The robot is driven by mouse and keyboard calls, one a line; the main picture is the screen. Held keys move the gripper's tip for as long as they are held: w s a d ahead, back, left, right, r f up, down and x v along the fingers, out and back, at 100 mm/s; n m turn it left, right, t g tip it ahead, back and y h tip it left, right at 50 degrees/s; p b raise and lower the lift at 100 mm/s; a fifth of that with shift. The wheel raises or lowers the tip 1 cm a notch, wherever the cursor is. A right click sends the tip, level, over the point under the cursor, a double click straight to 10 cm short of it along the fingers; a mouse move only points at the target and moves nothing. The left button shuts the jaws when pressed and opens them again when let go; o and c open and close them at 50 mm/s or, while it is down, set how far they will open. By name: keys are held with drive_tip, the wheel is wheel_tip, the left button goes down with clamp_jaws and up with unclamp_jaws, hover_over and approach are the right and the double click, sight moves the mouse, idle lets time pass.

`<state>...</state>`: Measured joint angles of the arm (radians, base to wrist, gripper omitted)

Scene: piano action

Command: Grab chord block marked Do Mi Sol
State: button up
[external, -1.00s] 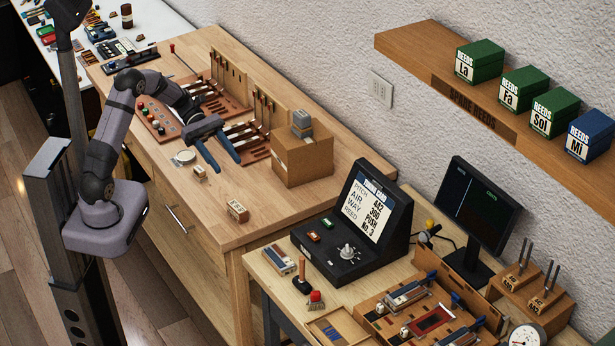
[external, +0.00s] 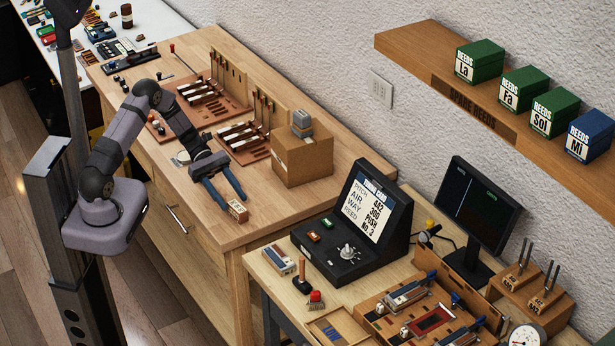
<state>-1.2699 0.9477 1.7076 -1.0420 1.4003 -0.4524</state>
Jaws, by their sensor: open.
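A small wooden block (external: 237,211) with dark marking on its face sits on the wooden bench top near its front right corner. The marking is too small to read, so I cannot tell if it says Do Mi Sol. My gripper (external: 227,203) is open, with two blue fingers pointing down toward this block. The fingertips are at or just beside its left and back sides; contact cannot be told. Another small block, seen earlier to the left, is now hidden behind my gripper.
A cardboard box (external: 302,160) with grey pieces on top stands behind the block. Racks of hammers (external: 245,140) lie farther back. A black console (external: 352,225) stands on the lower table to the right. The bench front around the block is clear.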

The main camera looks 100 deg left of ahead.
sight(235, 205)
drive_tip(key=shift+d+p+x, duration=0.2)
drive_tip(key=shift+p+x, duration=1)
drive_tip(key=shift+x, duration=0.85)
drive_tip(key=shift+w+d+f, duration=0.25)
drive_tip(key=shift+d+f, duration=0.05)
drive_tip(key=shift+f, duration=0.05)
drive_tip(key=c, duration=1.1)
drive_tip(key=shift+c, duration=0.2)
drive_tip(key=shift+r, duration=0.25)
drive_tip(key=shift+r+b, duration=1)
drive_tip(key=shift+r, duration=3.8)
